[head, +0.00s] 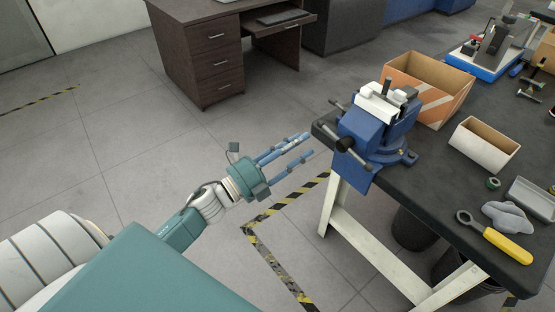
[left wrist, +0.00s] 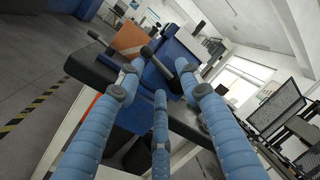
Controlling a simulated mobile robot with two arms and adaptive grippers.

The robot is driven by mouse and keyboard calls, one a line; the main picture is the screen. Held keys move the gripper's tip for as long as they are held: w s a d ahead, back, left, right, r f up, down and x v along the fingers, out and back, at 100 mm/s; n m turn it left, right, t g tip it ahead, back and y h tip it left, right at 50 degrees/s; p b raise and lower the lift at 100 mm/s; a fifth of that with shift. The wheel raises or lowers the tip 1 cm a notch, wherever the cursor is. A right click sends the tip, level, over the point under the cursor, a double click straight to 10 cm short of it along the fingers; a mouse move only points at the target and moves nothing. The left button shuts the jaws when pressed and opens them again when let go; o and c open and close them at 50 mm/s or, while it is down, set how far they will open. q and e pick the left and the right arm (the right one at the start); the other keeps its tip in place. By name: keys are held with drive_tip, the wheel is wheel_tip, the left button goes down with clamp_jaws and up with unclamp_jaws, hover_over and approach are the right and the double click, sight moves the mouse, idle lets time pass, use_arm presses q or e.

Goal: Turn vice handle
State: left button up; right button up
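A blue bench vice (head: 362,128) is mounted at the near left corner of the dark workbench, with pale jaws on top. Its dark handle (head: 354,154) is a bar with knobbed ends, slanting across the screw hub on the side facing my left gripper. My left gripper (head: 306,146) has blue fingers spread apart and empty. It is in the air just left of the vice, pointing at it, with a gap in the head view. In the left wrist view, the vice (left wrist: 178,52) shows beyond the three open fingers, which partly hide it and the handle. My right gripper is out of view.
The workbench (head: 420,190) holds an open orange-brown box (head: 428,82) behind the vice, a white box (head: 484,146) and a yellow-handled tool (head: 505,246). Floor left of the bench is clear, with striped tape. A brown desk (head: 205,55) stands farther back.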

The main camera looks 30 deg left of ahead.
use_arm(q)
drive_tip(key=v, duration=0.6)
drive_tip(key=shift+s, duration=0.3)
drive_tip(key=shift+f, duration=0.1)
idle(0.4)
drive_tip(key=v, duration=0.8)
drive_tip(key=shift+a, duration=0.1)
idle(0.4)
